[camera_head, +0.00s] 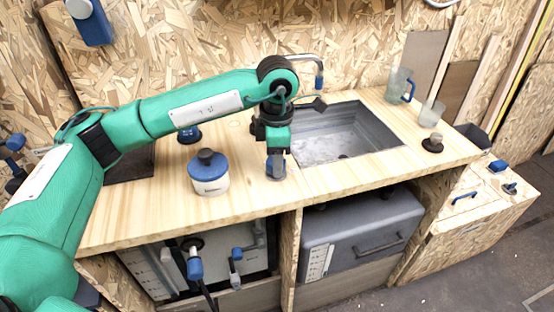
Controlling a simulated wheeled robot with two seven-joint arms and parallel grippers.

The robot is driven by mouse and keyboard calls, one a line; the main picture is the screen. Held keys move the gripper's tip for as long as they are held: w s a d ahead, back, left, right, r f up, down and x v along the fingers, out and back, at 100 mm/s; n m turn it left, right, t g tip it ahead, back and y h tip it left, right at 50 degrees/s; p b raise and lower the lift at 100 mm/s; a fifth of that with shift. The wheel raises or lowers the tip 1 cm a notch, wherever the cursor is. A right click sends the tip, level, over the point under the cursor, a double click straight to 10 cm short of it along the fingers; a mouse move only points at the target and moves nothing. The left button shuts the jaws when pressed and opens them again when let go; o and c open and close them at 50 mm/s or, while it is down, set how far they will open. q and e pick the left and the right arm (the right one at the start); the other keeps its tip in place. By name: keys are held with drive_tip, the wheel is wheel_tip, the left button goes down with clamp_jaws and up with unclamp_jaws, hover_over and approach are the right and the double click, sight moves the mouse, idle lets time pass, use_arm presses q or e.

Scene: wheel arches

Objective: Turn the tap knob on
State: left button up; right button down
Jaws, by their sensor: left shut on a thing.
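The tap (305,58) stands behind the sink, with a curved grey spout and a blue tip; its base is hidden behind my left arm. My left gripper (276,158) points down at the counter just left of the sink. It is shut on a small blue-and-grey knob (276,175), which appears to be the tap knob and sits upright on the counter. The fingers cover most of the knob, so its turn angle cannot be told. My right gripper is not in view.
A white jar with a blue lid (209,172) stands left of the gripper. The wooden counter (140,222) is bare at front left.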

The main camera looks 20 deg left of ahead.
use_arm(q)
drive_tip(key=shift+r, duration=0.1)
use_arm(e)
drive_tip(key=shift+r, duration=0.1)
use_arm(q)
drive_tip(key=o, duration=1)
drive_tip(key=shift+c, duration=0.2)
wheel_tip(320, 180, up, 14)
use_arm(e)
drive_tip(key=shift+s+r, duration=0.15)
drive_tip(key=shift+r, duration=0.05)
